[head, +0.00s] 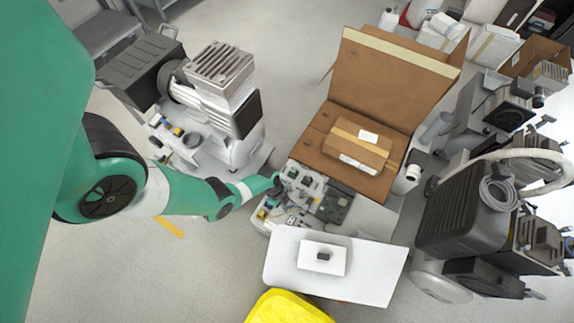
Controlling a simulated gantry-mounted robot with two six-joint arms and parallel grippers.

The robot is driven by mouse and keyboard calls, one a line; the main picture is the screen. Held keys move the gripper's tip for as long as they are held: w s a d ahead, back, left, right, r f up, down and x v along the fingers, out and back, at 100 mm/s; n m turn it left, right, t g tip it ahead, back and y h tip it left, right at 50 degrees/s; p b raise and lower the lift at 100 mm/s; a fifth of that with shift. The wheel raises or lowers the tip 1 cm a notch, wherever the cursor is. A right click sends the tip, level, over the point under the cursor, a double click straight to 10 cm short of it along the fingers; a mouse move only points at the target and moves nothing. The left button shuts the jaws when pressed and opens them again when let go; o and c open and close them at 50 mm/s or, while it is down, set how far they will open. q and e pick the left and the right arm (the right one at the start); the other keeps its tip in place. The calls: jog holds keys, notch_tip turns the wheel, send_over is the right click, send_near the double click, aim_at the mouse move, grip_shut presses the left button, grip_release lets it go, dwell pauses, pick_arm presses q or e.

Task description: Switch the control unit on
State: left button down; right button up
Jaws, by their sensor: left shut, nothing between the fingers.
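The control unit (335,207) is an opened box with dark and green electrical parts inside, at the centre of the head view. A white panel (375,270) with a small white box and a dark button or switch (324,257) on it lies at its near side. My left gripper (276,190) is at the left edge of the control unit, over or against its parts. It is small here, and I cannot tell whether it touches them. It is shut with nothing in it. My right gripper is not in view.
An open cardboard box (390,80) with a smaller taped carton (354,143) stands behind the unit. A compressor (222,85) stands to the left, and another dark compressor (465,215) with hoses to the right. A yellow object (288,308) is at the bottom.

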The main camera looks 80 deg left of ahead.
aim_at(290, 223)
pick_arm(q)
jog(key=b+x, duration=0.7)
jog(key=x, duration=0.1)
jog(key=s+b+x, duration=0.1)
jog(key=b+x, duration=0.3)
jog(key=shift+w+a+f+b, duration=0.1)
jog(key=shift+f+b, duration=0.25)
jog(key=shift+f, duration=0.5)
